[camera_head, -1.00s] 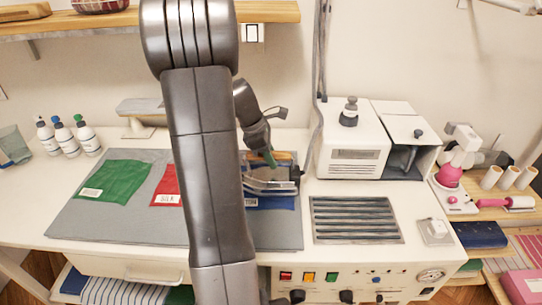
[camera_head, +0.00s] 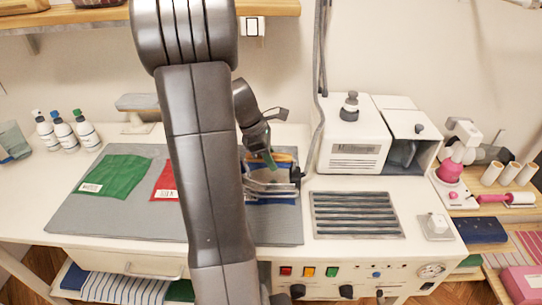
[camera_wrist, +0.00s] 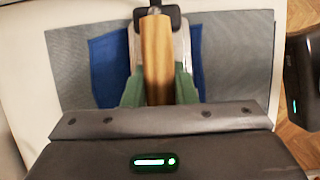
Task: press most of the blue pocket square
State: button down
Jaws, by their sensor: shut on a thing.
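My gripper (camera_wrist: 158,88) is shut on the wooden handle of an iron (camera_wrist: 157,45), with a green finger on each side. The iron is over the blue pocket square (camera_wrist: 107,72), whose blue shows on both sides of it in the wrist view. In the head view the iron (camera_head: 268,188) covers much of the square (camera_head: 272,201). I cannot tell if the soleplate touches the cloth. My arm hides part of the mat.
The grey mat (camera_head: 110,222) also bears a green cloth (camera_head: 118,174) and a red cloth (camera_head: 165,186), both labelled. Right of it are a slatted grille (camera_head: 356,215) and a white steam unit (camera_head: 355,145). Spray bottles (camera_head: 65,135) stand at the back left.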

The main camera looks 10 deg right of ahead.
jog(key=shift+s+a+r, duration=0.1)
jog(key=shift+s+a, duration=0.1)
jog(key=shift+s, duration=0.55)
jog(key=shift+s+a+f, duration=0.1)
jog(key=shift+s+a, duration=0.15)
jog(key=shift+s, duration=0.5)
jog(key=shift+s+a+r, duration=0.1)
jog(key=shift+s+a, duration=0.1)
jog(key=shift+s, duration=0.55)
jog(key=shift+w, duration=0.15)
jog(key=shift+w+d+p, duration=0.35)
jog(key=shift+w+p, duration=0.05)
jog(key=shift+w, duration=0.7)
jog(key=shift+w+d+p, duration=0.3)
jog(key=shift+w+p, duration=0.1)
jog(key=shift+w, duration=0.75)
jog(key=shift+w+d+p, duration=0.35)
jog(key=shift+w+p, duration=0.05)
jog(key=shift+w, duration=0.7)
jog(key=shift+w, duration=0.1)
jog(key=w+d+p, duration=0.2)
jog(key=w+p, duration=0.1)
jog(key=w, duration=0.3)
jog(key=shift+w, duration=0.35)
notch_tip(320, 180, up, 7)
jog(key=p, duration=0.5)
jog(key=shift+p, duration=0.4)
